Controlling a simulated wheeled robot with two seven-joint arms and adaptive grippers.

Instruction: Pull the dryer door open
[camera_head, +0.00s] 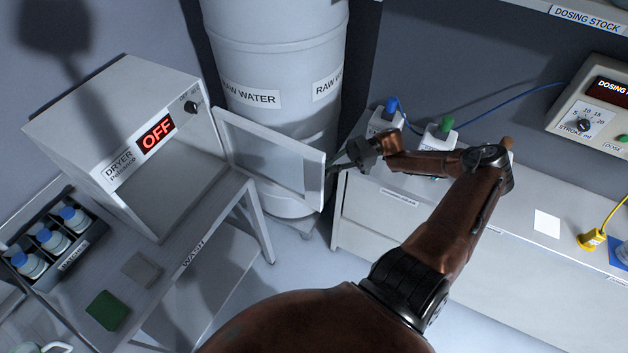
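The dryer (150,140) is a white box on the bench at left, with a red "OFF" display. Its framed door (270,155) stands swung open to the right, and the inside of the box shows empty. Whether the fingers hold the edge is too small to tell. The arm rises from the bottom middle, bends at the right and reaches back left to the door.
A white "RAW WATER" drum (275,60) stands just behind the door. A bottle rack (60,245), a grey pad (142,270) and a green pad (107,310) are on the wash bench. Small blue-topped (387,117) and green-topped (440,132) items stand on the right counter.

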